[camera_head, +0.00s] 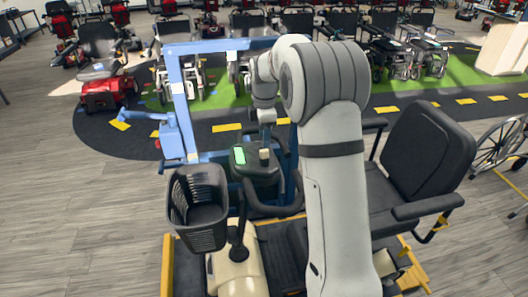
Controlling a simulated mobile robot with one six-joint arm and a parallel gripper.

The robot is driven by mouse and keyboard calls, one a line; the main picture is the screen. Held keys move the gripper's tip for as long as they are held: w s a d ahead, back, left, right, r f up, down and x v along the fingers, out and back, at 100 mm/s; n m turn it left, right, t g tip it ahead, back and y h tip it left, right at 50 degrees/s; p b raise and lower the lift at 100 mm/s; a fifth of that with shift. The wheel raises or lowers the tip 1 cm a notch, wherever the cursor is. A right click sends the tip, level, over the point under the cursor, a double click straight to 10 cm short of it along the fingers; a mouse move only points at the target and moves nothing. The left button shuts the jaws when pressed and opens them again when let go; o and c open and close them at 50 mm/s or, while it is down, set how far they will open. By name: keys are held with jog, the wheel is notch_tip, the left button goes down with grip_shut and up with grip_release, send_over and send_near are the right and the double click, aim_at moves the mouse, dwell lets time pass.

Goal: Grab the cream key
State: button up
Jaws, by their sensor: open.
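A mobility scooter stands in front of me, with a dark control console (255,168) that carries a lit green screen (239,155). A small cream piece, which looks like the cream key (264,154), shows at the console's top, right of the screen. My gripper (266,141) points down from my arm just above this piece. Its fingers are small and dark here, and they are open. I cannot tell whether they stand around the key or only above it. The key's lower part is hidden or too small to make out.
A black basket (198,210) hangs in front of the console. A blue frame (178,90) rises at the left and crosses behind my arm. The scooter's black seat (425,150) is at the right. Rows of scooters and wheelchairs stand behind. Grey floor at the left is clear.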

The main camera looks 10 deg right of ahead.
aim_at(264, 150)
notch_tip(264, 150, down, 7)
jog(key=shift+w+r+p, duration=0.1)
jog(key=shift+w+p, duration=0.05)
jog(key=shift+p, duration=0.75)
jog(key=shift+c, duration=0.4)
grip_shut()
